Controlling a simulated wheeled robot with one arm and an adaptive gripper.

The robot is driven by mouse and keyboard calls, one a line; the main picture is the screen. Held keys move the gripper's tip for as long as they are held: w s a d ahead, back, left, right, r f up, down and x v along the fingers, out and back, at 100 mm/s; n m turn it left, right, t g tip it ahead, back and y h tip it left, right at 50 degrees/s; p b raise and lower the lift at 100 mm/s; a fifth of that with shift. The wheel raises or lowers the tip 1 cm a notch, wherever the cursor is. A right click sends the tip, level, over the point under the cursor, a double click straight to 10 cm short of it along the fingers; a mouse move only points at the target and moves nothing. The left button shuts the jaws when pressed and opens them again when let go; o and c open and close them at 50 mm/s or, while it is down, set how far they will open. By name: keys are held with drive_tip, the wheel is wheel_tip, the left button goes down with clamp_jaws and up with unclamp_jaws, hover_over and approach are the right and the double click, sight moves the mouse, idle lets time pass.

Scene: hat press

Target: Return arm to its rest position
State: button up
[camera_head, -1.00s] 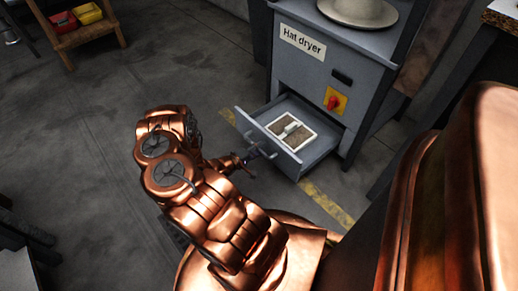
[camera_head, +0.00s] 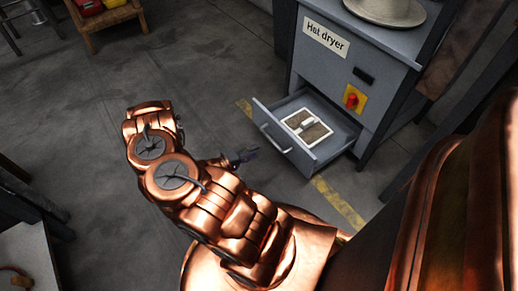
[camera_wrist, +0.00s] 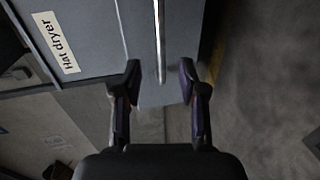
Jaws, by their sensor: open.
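My arm is copper-coloured and folded in the middle of the head view. My gripper (camera_head: 246,156) is small there, to the left of the open drawer (camera_head: 306,163) and apart from it. In the wrist view my gripper (camera_wrist: 160,82) shows two dark fingers spread wide with nothing between them. Beyond the fingertips lie the drawer's grey front and its bright handle bar (camera_wrist: 159,40).
The grey hat dryer cabinet (camera_head: 335,71) has a red knob (camera_head: 351,98) on a yellow plate. A light-framed item (camera_head: 307,127) lies in its drawer. A wooden rack (camera_head: 105,20) stands at the back left.

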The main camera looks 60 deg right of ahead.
drive_tip(key=shift+w+a, duration=0.15)
drive_tip(key=shift+a, duration=0.15)
idle(0.5)
